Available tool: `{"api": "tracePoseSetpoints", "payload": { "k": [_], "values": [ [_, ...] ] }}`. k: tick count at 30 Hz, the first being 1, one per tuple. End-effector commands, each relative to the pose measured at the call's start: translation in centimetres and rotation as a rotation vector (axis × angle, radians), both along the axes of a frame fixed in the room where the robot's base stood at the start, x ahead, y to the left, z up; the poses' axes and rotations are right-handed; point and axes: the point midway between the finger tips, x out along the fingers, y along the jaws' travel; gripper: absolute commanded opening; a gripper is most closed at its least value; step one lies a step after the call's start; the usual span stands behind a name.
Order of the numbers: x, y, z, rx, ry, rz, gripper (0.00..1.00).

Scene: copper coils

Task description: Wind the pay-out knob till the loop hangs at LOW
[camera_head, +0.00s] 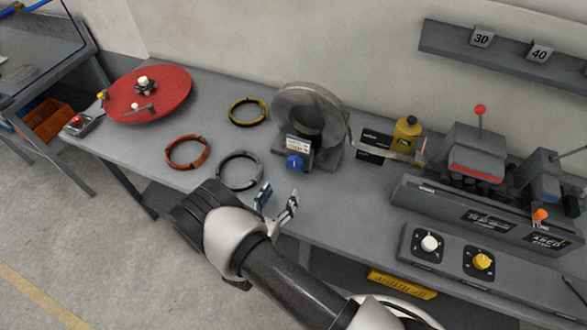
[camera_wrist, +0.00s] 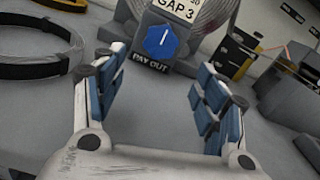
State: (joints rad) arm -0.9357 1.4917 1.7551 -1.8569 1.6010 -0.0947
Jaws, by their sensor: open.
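The pay-out knob (camera_head: 295,162) is a blue faceted knob on the front of the coil stand, below a white card. In the wrist view the knob (camera_wrist: 161,42) sits above a "PAY OUT" label, with a white mark near its middle. The card (camera_wrist: 177,8) reads "GAP 3". The coil (camera_head: 308,112) stands upright in a clear round housing behind the knob. My gripper (camera_head: 278,203) is open and empty, in front of the knob and apart from it. In the wrist view its fingers (camera_wrist: 160,95) frame the space below the knob. I cannot make out a hanging loop or a LOW mark.
Grey (camera_head: 240,171), orange (camera_head: 187,152) and yellow (camera_head: 248,111) cable rings lie left of the stand. A red turntable (camera_head: 150,95) is at the far left. A panel (camera_head: 455,262) with white and yellow knobs is at the front right.

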Motion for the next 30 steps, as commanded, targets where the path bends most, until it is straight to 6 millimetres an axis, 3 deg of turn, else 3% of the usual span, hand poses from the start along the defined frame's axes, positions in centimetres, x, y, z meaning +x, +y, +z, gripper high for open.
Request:
{"api": "tracePoseSetpoints", "payload": {
  "k": [9,15,21,30],
  "values": [
    [6.6,-2.5,0.0,0.001,-0.001,-0.006,0.66],
    [9.3,-3.5,-0.1,0.001,0.000,-0.003,0.66],
    [10.5,-3.8,0.0,-0.001,0.000,-0.001,0.66],
    [10.5,-3.8,0.0,-0.001,0.000,-0.001,0.63]
  ]
}}
